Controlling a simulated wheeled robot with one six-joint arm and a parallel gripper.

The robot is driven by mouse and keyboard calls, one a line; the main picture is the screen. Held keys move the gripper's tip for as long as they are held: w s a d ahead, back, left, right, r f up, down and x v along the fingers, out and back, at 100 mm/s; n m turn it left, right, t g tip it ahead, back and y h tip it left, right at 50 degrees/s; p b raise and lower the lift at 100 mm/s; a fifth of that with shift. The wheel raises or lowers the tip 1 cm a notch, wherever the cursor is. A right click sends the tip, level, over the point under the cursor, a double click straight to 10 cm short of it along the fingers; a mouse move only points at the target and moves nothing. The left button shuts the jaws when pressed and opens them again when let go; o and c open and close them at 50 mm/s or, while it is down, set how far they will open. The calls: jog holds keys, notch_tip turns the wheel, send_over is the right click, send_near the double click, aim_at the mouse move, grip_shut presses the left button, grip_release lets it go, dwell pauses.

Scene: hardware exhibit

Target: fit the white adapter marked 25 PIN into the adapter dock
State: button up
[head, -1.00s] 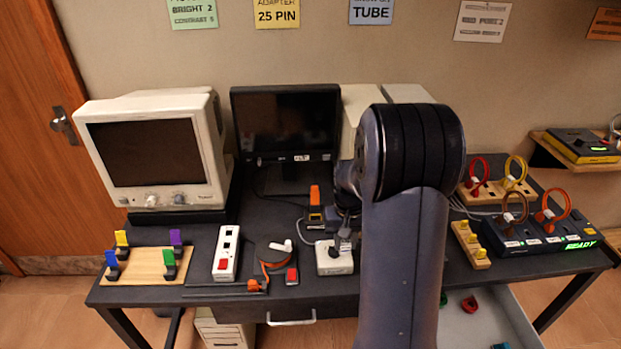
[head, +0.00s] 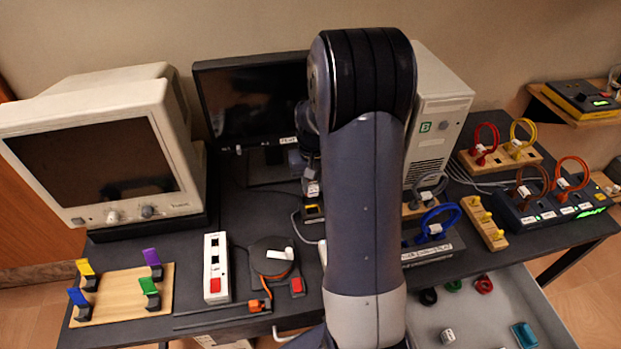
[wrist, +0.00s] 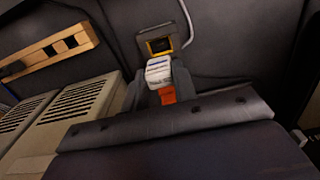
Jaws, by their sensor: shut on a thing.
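The white adapter (wrist: 158,70) is between the two grey fingers of my gripper (wrist: 160,82), which are shut on it. An orange part (wrist: 168,95) shows below it in the wrist view. Any marking on it is too small to read. The adapter dock (wrist: 158,44), a dark box with a yellow-edged opening, lies just beyond the adapter; I cannot tell whether they touch. In the head view my gripper (head: 311,165) points down behind my arm, with the white adapter (head: 313,188) just above the yellow-edged dock (head: 313,212).
A beige computer tower (head: 440,110) stands right of my arm, and a dark monitor (head: 250,105) behind the gripper. A blue ring plug (head: 440,218) and an open drawer (head: 450,310) are to the right. A white switch strip (head: 216,268) lies left. A cable runs beside the dock.

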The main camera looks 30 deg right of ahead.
aim_at(313, 196)
jog(key=shift+f+b, duration=1.75)
jog(key=shift+f, duration=0.95)
jog(key=shift+f+b, duration=0.9)
jog(key=shift+f, duration=0.2)
dwell(0.8)
jog(key=o, duration=1.1)
jog(key=shift+c, duration=0.2)
jog(key=shift+o, duration=0.5)
jog(key=o, duration=0.5)
jog(key=shift+o, duration=0.2)
jog(key=shift+r, duration=0.15)
